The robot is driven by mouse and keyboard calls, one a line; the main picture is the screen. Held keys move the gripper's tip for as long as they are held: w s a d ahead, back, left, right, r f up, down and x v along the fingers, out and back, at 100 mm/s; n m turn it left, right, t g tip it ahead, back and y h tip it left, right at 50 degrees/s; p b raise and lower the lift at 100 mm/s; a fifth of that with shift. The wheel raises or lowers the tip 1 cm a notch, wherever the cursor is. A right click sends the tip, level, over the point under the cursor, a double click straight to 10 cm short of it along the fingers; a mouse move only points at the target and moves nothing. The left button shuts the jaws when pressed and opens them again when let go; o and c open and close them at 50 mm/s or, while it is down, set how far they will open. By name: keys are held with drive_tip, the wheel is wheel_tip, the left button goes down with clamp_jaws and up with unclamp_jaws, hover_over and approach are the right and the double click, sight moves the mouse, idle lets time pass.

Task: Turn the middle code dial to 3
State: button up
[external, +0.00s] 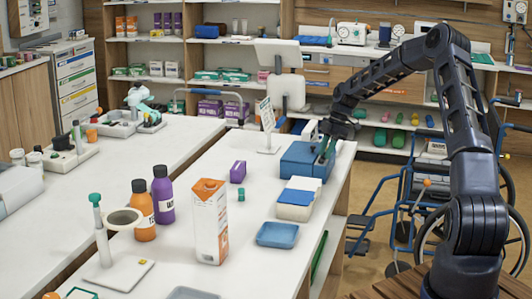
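A blue box (297,163) stands near the right end of the white counter (255,185) and is the likely place of the code dials. I cannot make out the middle dial or any number on it at this size. My gripper (326,154) points down at the right part of the box, with its fingers at or just above the box. Whether it touches the box or a dial I cannot tell. Its dark fingers overlap the box and blur together, so their opening does not show.
In front of the box are a blue-and-white container (296,205) and a blue tray (277,234). A sign stand (268,128) is behind it, and a purple carton (238,172) is to its left. A wheelchair (425,200) stands right of the counter.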

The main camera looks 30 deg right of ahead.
drive_tip(key=shift+c, duration=0.2)
clamp_jaws()
